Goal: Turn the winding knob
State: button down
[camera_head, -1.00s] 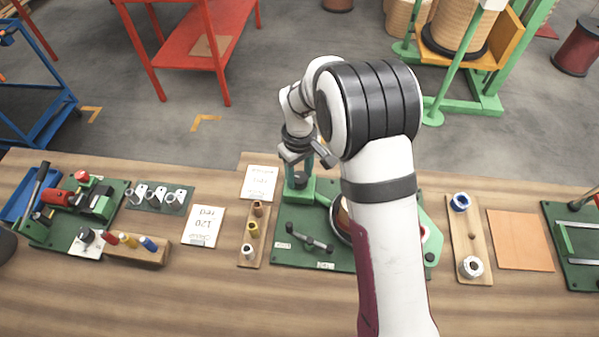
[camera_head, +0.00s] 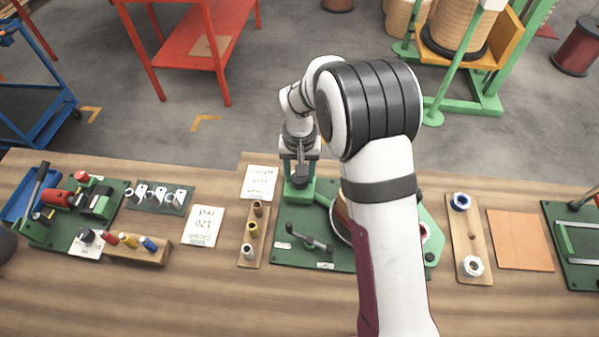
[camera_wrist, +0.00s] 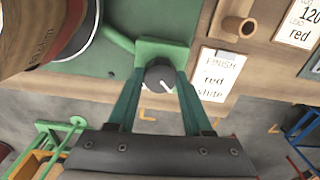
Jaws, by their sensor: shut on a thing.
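The round dark grey winding knob (camera_wrist: 160,75) shows in the middle of the wrist view. Its white pointer line points down and to the right there. It sits on a green mount (camera_wrist: 163,48), which also shows in the head view (camera_head: 299,195) at the back of the green winder board. My gripper (camera_wrist: 160,78) has its two green fingers on either side of the knob, shut on it. In the head view my gripper (camera_head: 300,176) is over the mount, and the wrist hides most of the knob.
A coil (camera_wrist: 38,35) stands beside the mount. A "FINISH red white" card (camera_wrist: 217,78) lies close by. In the head view, a crank handle (camera_head: 309,240) lies on the green board (camera_head: 290,262) and a wooden rack of small spools (camera_head: 253,230) stands left of it.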

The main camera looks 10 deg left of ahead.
jog(key=shift+m, duration=1.7)
jog(key=shift+c, duration=1.6)
grip_release()
notch_tip(320, 180, up, 16)
jog(key=shift+f, duration=0.1)
